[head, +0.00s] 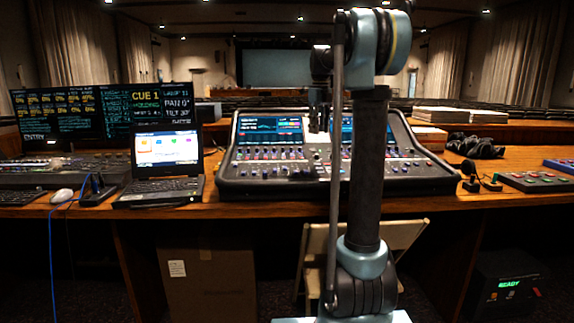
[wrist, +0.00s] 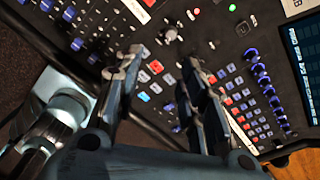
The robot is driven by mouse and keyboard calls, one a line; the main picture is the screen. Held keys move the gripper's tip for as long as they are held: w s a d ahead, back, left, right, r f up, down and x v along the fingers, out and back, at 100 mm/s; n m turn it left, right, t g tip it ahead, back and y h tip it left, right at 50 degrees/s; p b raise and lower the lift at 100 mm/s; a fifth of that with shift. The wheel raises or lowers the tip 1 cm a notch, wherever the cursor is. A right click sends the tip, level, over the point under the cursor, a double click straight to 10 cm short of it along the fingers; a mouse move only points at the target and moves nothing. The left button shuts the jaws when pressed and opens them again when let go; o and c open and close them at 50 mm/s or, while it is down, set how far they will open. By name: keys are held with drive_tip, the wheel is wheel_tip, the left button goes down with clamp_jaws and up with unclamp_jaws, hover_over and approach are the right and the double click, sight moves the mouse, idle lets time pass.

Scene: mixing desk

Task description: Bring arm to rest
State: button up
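My arm rises in the middle of the head view and bends over at the top. My gripper (head: 318,122) hangs down behind it, partly hidden by my own arm link, over the mixing console (head: 256,186). In the wrist view my gripper (wrist: 163,58) has its two dark fingers apart, with nothing between them. The console (wrist: 150,100) lies beneath the fingers, with buttons, knobs and a small joystick in sight. I cannot tell the exact gap between fingertips and console.
An open laptop (head: 166,150) and a mouse (head: 62,196) stand left of the console, with monitors (head: 60,112) behind. Headphones (head: 474,146) and a button panel (head: 540,181) lie right on the wooden desk (head: 520,158). A folding chair (head: 405,236) and a cardboard box (head: 207,285) stand below.

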drive_tip(key=s+f+n, duration=0.4)
drive_tip(key=s+n, duration=0.1)
drive_tip(key=s, duration=0.3)
drive_tip(key=s+f+n+t, duration=0.1)
drive_tip(key=s+f+n, duration=0.35)
drive_tip(key=s, duration=0.35)
drive_tip(key=s+f+n, duration=0.3)
drive_tip(key=s+n, duration=0.3)
drive_tip(key=s, duration=0.2)
drive_tip(key=s+f+n+t, duration=0.1)
drive_tip(key=s+f+n, duration=1.2)
drive_tip(key=s+f, duration=0.4)
wheel_tip(320, 180, down, 2)
drive_tip(key=shift+s+f, duration=0.2)
drive_tip(key=shift+a+n, duration=0.1)
drive_tip(key=shift+n, duration=0.15)
drive_tip(key=shift+w+f, duration=0.2)
drive_tip(key=shift+w, duration=0.25)
